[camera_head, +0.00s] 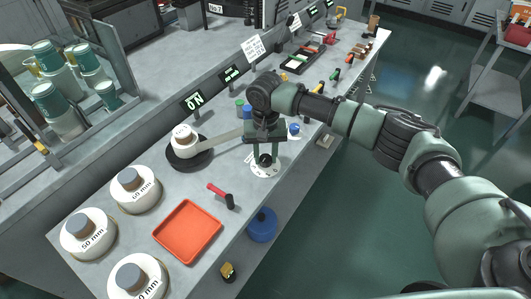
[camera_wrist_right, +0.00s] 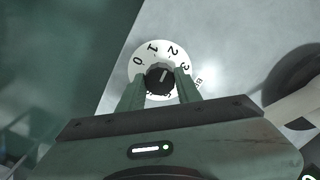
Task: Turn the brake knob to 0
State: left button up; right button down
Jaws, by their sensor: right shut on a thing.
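The brake knob (camera_head: 265,160) is a small black knob on a white round dial on the workbench. In the right wrist view the knob (camera_wrist_right: 159,78) sits at the middle of the dial (camera_wrist_right: 143,53), which carries the numbers 0, 1, 2 and 3. A pale mark on the knob points roughly toward the 2; the exact angle is hard to tell. My right gripper (camera_head: 265,148) reaches down from above, shut on the knob with one finger on each side. The lower part of the dial is hidden by the gripper. My left gripper is not in view.
A red-handled tool (camera_head: 218,193) and an orange tray (camera_head: 188,232) lie nearer the front.

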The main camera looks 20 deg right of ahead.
jog(key=n+p, duration=0.3)
jog(key=shift+r, duration=0.25)
jog(key=n+p, duration=0.2)
jog(key=n, duration=0.1)
jog(key=shift+n, duration=0.4)
jog(key=n+p, duration=0.1)
jog(key=n, duration=0.3)
jog(key=shift+f+n+p, duration=0.1)
jog(key=shift+n+p, duration=0.2)
jog(key=shift+p, duration=0.1)
jog(key=n, duration=0.5)
jog(key=shift+w+p, duration=0.1)
jog(key=shift+p, duration=0.3)
jog(key=shift+n, duration=0.4)
jog(key=c, duration=1)
grip_release()
jog(key=shift+o, duration=0.2)
